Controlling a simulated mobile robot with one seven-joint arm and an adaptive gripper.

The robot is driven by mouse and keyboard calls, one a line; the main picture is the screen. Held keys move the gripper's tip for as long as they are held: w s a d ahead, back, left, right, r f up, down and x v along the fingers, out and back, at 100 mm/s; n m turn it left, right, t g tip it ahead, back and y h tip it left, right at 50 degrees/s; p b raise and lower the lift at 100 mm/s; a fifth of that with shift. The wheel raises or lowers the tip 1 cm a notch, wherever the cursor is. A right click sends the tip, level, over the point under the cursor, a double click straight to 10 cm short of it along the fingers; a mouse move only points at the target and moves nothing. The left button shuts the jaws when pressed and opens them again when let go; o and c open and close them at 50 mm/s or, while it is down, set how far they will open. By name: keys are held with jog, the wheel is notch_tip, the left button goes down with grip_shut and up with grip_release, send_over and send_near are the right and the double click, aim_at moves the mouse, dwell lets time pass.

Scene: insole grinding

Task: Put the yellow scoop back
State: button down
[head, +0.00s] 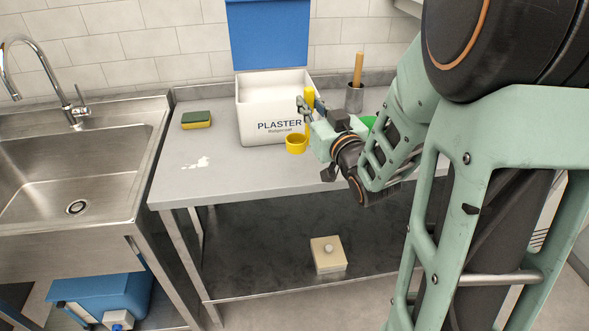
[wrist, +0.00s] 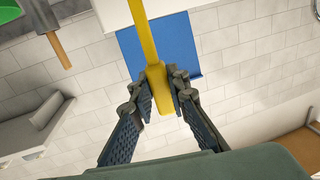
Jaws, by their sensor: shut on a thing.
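The yellow scoop (head: 296,144) shows in the head view at the front right of the white plaster box. Its round cup is low and its handle rises beside the box. My gripper (head: 306,107) is shut on the handle; the wrist view shows both fingers (wrist: 168,92) around the yellow handle (wrist: 148,40). The cup is out of the wrist view. I cannot tell whether the cup touches the counter or the box. The plaster box (head: 252,128) stands on the counter with its blue lid (head: 268,35) raised.
A green and yellow sponge (head: 196,120) and a white spill (head: 197,163) lie on the counter (head: 215,180) left of the box. A metal pot (head: 354,98) with a wooden handle (head: 358,68) and a partly hidden green item (head: 369,121) stand right. A sink (head: 70,165) is left.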

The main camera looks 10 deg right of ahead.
jog(key=s+d+r+n+g+y, duration=0.15)
jog(key=s+r+y, duration=0.25)
jog(key=s, duration=0.5)
jog(key=shift+n, duration=0.55)
jog(key=w+f+b, duration=0.1)
jog(key=w, duration=0.2)
jog(key=w+f+b, duration=0.2)
jog(key=w, duration=0.1)
jog(key=w+a+f+b, duration=0.1)
jog(key=w, duration=0.2)
jog(key=shift+w+f, duration=0.35)
jog(key=shift+f, duration=0.05)
jog(key=w+f+b, duration=0.4)
jog(key=f+b, duration=0.2)
jog(key=f, duration=0.2)
jog(key=shift+w+a+b, duration=0.2)
jog(key=shift+w+b, duration=0.05)
jog(key=shift+b, duration=0.05)
